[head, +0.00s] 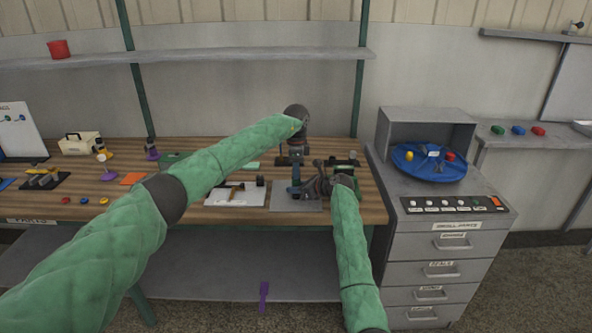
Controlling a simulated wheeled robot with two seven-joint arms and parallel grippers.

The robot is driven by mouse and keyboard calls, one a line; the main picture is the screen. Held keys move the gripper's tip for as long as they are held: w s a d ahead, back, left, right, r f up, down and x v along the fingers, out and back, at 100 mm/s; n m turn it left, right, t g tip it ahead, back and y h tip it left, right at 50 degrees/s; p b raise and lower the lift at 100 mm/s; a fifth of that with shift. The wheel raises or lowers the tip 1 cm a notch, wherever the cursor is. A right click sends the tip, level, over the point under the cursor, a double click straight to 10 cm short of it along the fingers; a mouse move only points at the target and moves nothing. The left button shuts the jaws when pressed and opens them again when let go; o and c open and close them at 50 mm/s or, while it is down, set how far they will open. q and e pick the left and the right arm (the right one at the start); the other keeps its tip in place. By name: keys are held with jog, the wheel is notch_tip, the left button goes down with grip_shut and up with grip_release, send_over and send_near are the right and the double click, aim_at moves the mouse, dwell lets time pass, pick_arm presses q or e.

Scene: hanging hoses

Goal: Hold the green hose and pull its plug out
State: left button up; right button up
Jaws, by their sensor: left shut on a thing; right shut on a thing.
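I cannot make out the green hose or its plug for certain; my arms and grippers cover part of the bench. My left gripper (290,161) points down from its dark wrist, over the back of the bench right of centre. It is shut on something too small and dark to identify. My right gripper (301,187) is lower and a little to the right, above a grey plate (285,204). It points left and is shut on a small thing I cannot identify. Dark parts with a little green (345,161) stand just behind it.
The wooden bench (225,216) holds a white board (222,198) with a tool, an orange square (132,178) and several small parts at left. A grey drawer cabinet (443,245) with a blue round tray (405,164) stands right. A shelf (220,56) runs above.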

pick_arm(q)
jog(key=shift+r, duration=0.75)
dwell(0.7)
jog(key=shift+r, duration=2.15)
jog(key=shift+r, duration=1.5)
pick_arm(e)
jog(key=o, duration=1.1)
jog(key=shift+c, duration=0.2)
